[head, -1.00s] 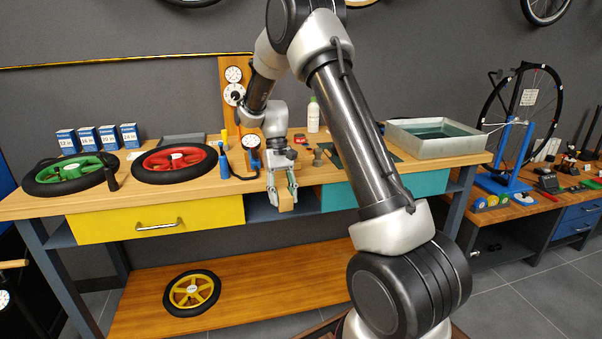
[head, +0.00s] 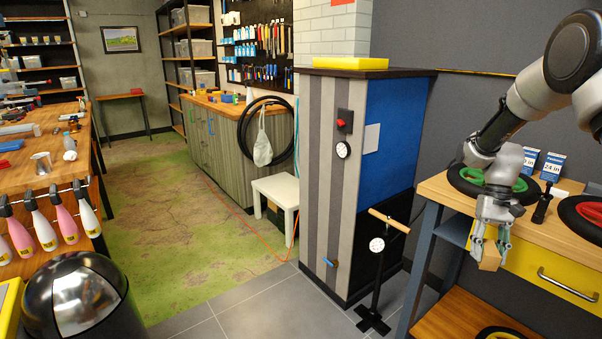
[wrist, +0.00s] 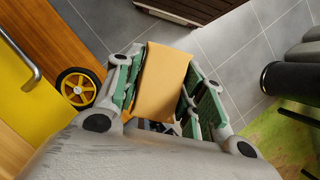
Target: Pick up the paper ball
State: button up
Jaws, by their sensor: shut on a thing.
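My gripper (head: 490,250) is shut on a tan block (head: 489,259) and holds it in the air in front of the workbench at the right. In the wrist view the block (wrist: 163,82) sits between the green-padded fingers. No thing in view is clearly a paper ball. A small white roundish thing (head: 69,155) rests on the wooden table at the left, beside a metal mug; it is too small to tell whether it is paper. It is far from my gripper.
A domed metal bin (head: 80,305) stands at the lower left. A floor pump (head: 376,270) stands left of the workbench (head: 440,190). A white stool (head: 278,195) and orange cable lie beyond. The green floor is clear.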

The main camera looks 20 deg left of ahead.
aim_at(70, 156)
jog(key=i+j+u, duration=0.6)
jog(key=u, duration=0.35)
jog(key=i+u, duration=0.45)
jog(key=i+l+u, duration=0.1)
jog(key=i+u, duration=0.35)
jog(key=i+l+u, duration=0.25)
jog(key=i+u, duration=0.25)
jog(key=i+l+u, duration=0.3)
jog(key=u, duration=0.15)
